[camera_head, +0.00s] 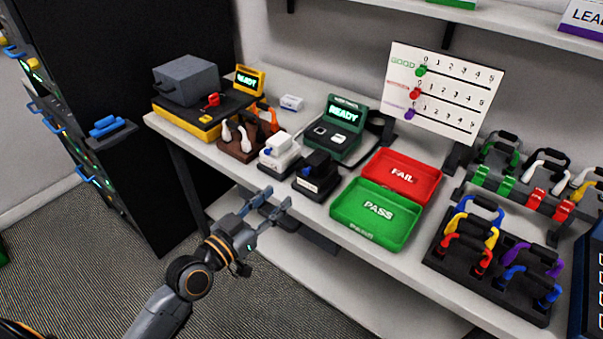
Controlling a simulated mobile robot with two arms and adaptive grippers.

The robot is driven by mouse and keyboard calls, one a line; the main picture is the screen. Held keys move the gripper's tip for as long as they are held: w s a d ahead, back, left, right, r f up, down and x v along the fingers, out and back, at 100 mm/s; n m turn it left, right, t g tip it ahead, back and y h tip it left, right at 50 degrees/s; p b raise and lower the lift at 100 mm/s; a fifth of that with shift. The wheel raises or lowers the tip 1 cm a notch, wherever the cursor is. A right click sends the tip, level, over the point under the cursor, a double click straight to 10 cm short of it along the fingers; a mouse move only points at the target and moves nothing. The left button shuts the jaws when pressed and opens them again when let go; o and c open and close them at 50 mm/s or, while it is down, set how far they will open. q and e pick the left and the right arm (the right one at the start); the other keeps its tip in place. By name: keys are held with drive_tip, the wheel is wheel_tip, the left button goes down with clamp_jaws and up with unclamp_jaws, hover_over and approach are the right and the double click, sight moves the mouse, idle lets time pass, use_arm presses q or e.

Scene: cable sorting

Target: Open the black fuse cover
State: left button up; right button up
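A small black box (314,180), which looks like the black fuse unit, stands near the table's front edge. My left gripper (278,199) is open and empty, in front of the table edge. It is a little left of and below the black box in the picture, apart from it. My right gripper is not in view.
The green PASS tray (347,211) and red FAIL tray (431,191) stand right of the black box. A green READY tester (345,125) is behind it. A brown holder (238,151) stands left. A cable rack (435,255) is farther right.

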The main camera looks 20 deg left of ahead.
sight(304, 173)
use_arm(q)
drive_tip(key=p+x, duration=0.1)
drive_tip(key=x, duration=0.9)
drive_tip(key=shift+w+d, duration=0.1)
clamp_jaws()
